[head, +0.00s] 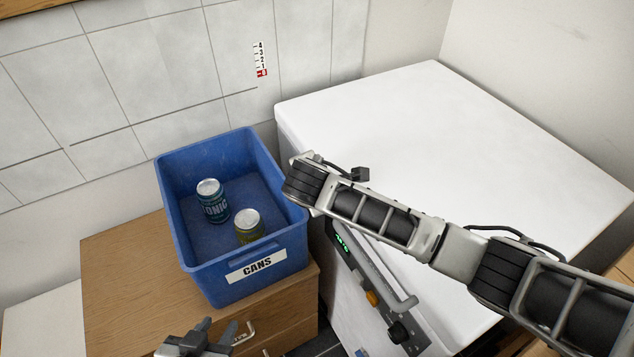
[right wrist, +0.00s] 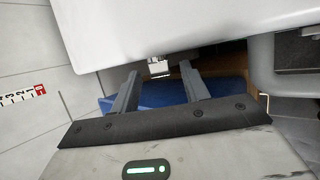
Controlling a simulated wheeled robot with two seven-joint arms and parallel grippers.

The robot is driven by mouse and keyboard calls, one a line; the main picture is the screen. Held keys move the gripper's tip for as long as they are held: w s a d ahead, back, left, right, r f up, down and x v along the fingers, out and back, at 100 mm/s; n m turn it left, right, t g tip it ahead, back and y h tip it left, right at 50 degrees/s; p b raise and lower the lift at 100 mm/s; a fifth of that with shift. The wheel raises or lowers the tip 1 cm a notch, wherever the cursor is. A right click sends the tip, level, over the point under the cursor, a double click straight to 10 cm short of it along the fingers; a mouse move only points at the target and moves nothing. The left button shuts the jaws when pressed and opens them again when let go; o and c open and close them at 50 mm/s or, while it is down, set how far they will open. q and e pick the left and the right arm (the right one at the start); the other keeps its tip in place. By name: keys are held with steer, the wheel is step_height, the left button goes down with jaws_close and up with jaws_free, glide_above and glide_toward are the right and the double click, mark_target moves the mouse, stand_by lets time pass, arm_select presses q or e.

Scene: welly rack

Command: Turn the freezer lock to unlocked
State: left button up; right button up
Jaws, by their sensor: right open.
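The white chest freezer (head: 470,120) stands at the right in the head view, and its white side also fills the top of the right wrist view (right wrist: 190,30). On its front is a grey strip with a lit green display (head: 343,243), a small orange part (head: 371,298) and a black knob (head: 398,332). I cannot tell which one is the lock or how it is turned. My right gripper (right wrist: 160,80) is open and empty, with the blue bin behind its fingers; my arm hides it in the head view. My left gripper (head: 203,335) is at the bottom edge, its jaws unclear.
A blue bin labelled CANS (head: 257,265) stands on a wooden cabinet (head: 120,260) left of the freezer, holding a tonic can (head: 213,203) and a yellow-green can (head: 248,226). My right arm crosses above the freezer. A numbered strip (head: 260,60) is on the tiled wall.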

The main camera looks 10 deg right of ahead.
jaws_close()
steer(key=c, duration=1)
jaws_free()
steer(key=shift+s+d+f+t, duration=0.1)
steer(key=shift+s+t, duration=0.05)
steer(key=shift+t, duration=0.25)
steer(key=c, duration=1)
jaws_free()
steer(key=c, duration=1)
jaws_free()
jaws_free()
